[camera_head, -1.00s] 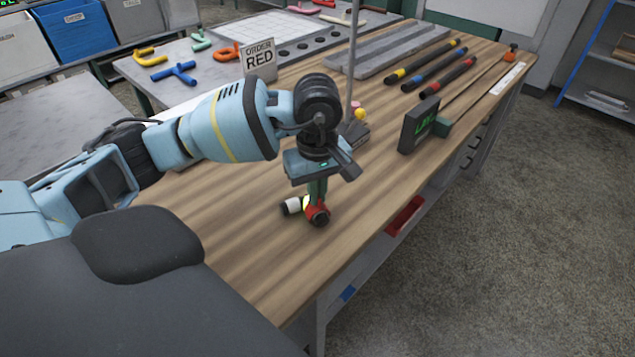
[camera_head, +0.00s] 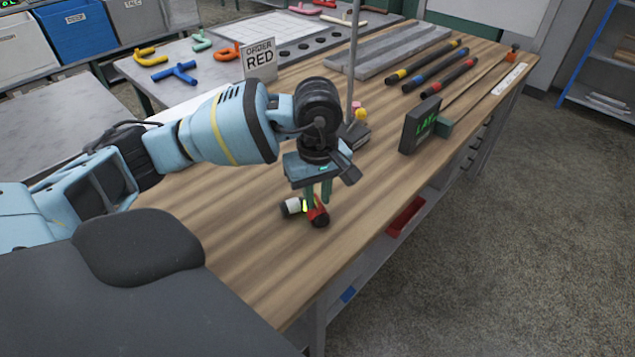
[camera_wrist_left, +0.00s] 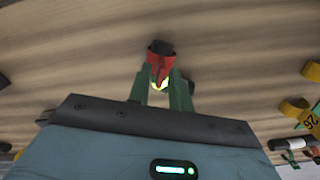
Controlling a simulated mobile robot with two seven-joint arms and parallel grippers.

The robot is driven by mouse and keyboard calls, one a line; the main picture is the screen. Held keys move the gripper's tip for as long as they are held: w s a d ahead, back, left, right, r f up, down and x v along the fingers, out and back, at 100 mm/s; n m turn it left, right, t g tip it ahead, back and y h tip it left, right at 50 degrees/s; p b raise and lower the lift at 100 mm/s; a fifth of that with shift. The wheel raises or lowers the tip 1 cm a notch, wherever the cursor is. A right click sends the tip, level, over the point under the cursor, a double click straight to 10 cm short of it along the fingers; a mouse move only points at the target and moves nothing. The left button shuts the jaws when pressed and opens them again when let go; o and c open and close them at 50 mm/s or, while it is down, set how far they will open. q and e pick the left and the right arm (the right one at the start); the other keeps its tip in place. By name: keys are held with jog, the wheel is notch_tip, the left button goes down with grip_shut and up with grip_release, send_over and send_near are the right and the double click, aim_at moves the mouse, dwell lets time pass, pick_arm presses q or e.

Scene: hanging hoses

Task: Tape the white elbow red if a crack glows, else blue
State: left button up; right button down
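The white elbow (camera_head: 293,206) lies on the wooden bench with black ends. One arm of it is red (camera_head: 317,214), and a small yellow-green glow shows at its bend. My left gripper (camera_head: 318,200) points down over it, with its two green fingers apart. In the left wrist view the fingers (camera_wrist_left: 161,92) stand on either side of the red part (camera_wrist_left: 160,66) and the glow, with the black end beyond. Whether a finger still touches the elbow I cannot tell. My right gripper is not in view.
A sign (camera_head: 260,60) reads "ORDER RED". A dark display (camera_head: 420,126) with green letters stands right of the gripper, and a thin upright pole (camera_head: 352,60) behind it. Black rods with yellow, blue and red bands (camera_head: 448,78) lie farther back. The bench's front left is clear.

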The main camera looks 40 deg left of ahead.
pick_arm(q)
jog(key=shift+o, duration=0.8)
